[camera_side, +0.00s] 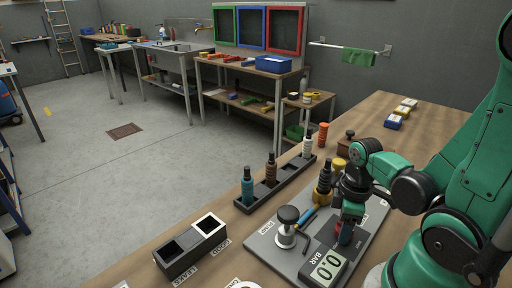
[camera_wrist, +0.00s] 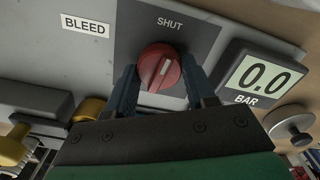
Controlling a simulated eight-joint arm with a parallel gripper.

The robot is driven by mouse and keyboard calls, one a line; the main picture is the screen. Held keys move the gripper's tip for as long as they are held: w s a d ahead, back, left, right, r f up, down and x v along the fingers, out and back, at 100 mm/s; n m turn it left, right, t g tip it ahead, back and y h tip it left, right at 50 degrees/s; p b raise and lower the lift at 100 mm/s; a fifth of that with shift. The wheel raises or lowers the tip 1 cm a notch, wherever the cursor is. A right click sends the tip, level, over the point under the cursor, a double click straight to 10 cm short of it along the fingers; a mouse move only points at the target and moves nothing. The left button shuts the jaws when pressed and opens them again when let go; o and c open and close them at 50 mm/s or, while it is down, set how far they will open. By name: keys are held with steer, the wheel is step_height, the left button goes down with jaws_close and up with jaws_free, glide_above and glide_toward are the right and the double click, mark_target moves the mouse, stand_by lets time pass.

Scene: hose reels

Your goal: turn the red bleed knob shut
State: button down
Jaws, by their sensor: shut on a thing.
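The red bleed knob (camera_wrist: 158,70) sits on a grey panel in the wrist view, between my two dark fingers. My gripper (camera_wrist: 161,78) is shut on the knob, one finger on each side. In the side view my gripper (camera_side: 349,208) reaches down over the plate, and only a little of the red knob (camera_side: 345,234) shows beneath it. The gauge (camera_wrist: 264,78) beside the knob reads 0.0 BAR.
In the side view a pump (camera_side: 288,226) stands on the grey plate left of my gripper. A dark bottle (camera_side: 323,184) stands close behind it. A rack (camera_side: 258,198) of bottles and a two-bin box (camera_side: 190,250) lie farther left. A yellow part (camera_wrist: 88,109) is near my left finger.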

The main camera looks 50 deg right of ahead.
stand_by(0.3)
steer(key=shift+c, duration=1.4)
jaws_free()
steer(key=shift+r, duration=2.8)
steer(key=shift+w, duration=0.1)
